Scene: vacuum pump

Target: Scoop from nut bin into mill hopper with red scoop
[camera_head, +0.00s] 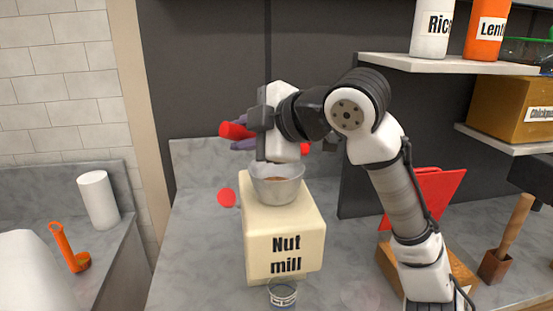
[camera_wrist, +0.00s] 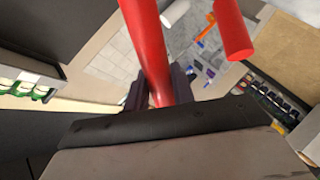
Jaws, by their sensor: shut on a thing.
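My gripper (camera_wrist: 158,88) is shut on the red handle of the scoop (camera_wrist: 147,45), which runs between its two dark fingers in the wrist view. In the head view my gripper (camera_head: 244,144) is above and behind the mill hopper, and red parts of the scoop (camera_head: 236,130) show on both sides of it. The scoop's bowl and its contents cannot be made out. The grey mill hopper (camera_head: 276,190) sits on the cream nut mill (camera_head: 285,243), with some brown material inside. No nut bin can be identified.
A clear cup (camera_head: 283,293) stands at the mill's front. A red knob (camera_head: 227,197) is at its left. Shelves with a Rice container (camera_head: 432,30) and a Chickpea box (camera_head: 512,105) are at right. The counter left of the mill is clear.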

